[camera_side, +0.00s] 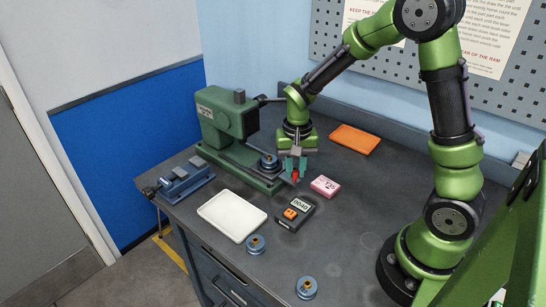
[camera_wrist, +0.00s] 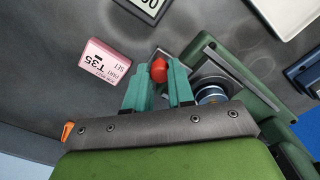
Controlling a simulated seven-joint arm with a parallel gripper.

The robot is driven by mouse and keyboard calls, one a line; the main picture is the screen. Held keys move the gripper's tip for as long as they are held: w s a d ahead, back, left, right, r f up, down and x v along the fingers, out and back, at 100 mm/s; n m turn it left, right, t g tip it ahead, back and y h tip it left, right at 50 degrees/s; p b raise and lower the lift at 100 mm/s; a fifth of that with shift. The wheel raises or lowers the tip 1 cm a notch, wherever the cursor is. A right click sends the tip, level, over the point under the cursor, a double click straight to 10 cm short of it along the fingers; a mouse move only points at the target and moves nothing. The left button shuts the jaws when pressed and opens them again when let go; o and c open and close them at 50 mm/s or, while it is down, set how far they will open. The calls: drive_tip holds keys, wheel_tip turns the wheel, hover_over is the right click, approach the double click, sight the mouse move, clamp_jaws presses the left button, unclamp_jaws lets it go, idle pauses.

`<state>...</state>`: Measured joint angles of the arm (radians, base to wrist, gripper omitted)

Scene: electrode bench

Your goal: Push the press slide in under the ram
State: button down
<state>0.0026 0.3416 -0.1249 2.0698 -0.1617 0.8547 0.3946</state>
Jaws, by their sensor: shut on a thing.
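The green press (camera_side: 222,120) stands at the back left of the bench. Its low green bed (camera_side: 240,168) runs out toward my gripper. A grey slide (camera_wrist: 215,70) lies on the bed, carrying a round blue holder (camera_side: 268,161) with a brass-coloured centre; the holder also shows in the wrist view (camera_wrist: 210,95). The holder sits out on the bed, clear of the press head. A red knob (camera_wrist: 159,70) is at the slide's outer end. My gripper (camera_side: 296,168) points down with its teal fingers shut on the red knob. The ram's underside is hard to make out.
A white tray (camera_side: 209,205), a timer (camera_side: 295,212) and a pink T35 box (camera_side: 325,186) lie in front. Blue holders (camera_side: 256,244) (camera_side: 307,288) stand near the front edge. A blue vise-like fixture (camera_side: 185,180) is at left, an orange pad (camera_side: 355,139) behind.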

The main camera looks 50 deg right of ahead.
sight(274, 161)
drive_tip(key=w, duration=0.7)
drive_tip(key=shift+r, duration=0.1)
drive_tip(key=c, duration=1)
unclamp_jaws()
drive_tip(key=shift+o, duration=0.2)
wheel_tip(274, 161, up, 17)
